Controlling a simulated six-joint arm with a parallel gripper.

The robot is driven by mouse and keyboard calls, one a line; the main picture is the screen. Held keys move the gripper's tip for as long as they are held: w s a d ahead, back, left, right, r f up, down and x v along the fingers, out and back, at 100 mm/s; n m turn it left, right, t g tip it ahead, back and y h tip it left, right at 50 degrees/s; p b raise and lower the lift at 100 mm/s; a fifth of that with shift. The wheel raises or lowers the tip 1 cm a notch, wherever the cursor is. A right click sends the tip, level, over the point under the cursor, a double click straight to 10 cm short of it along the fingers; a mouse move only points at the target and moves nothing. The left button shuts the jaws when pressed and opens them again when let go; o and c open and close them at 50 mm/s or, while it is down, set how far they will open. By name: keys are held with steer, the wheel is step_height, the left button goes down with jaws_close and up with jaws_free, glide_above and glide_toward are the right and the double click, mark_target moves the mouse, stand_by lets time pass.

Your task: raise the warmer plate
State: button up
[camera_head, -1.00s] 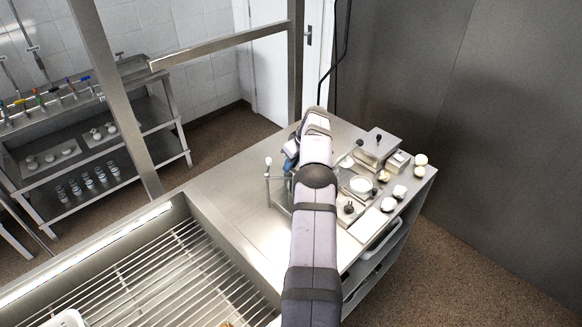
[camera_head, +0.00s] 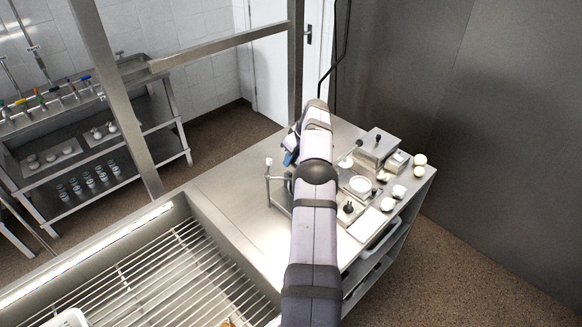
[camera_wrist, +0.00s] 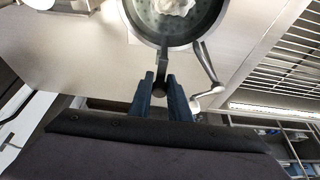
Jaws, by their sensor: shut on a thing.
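The warmer plate appears to be the round, perforated metal dish (camera_wrist: 150,24) at the top of the wrist view. A crumpled white thing (camera_wrist: 174,6) lies in it, and the top of the dish is cut off by the frame. A metal handle runs down from its rim to a dark round grip (camera_wrist: 160,86). My gripper (camera_wrist: 159,84) has its blue fingers closed on this grip. In the head view my gripper (camera_head: 290,157) shows only as a blue part beside my arm, which hides the dish there.
A bent metal crank (camera_wrist: 208,72) is just right of the handle in the wrist view. On the steel counter (camera_head: 235,195), a post stand (camera_head: 268,180) is left of my arm. A metal box (camera_head: 376,150) and several white items (camera_head: 388,204) are to the right.

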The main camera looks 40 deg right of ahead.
steer(key=shift+r+p, duration=0.5)
steer(key=shift+r, duration=0.4)
steer(key=o, duration=0.8)
steer(key=shift+f, duration=0.15)
steer(key=shift+r+p, duration=0.95)
steer(key=shift+r, duration=2.55)
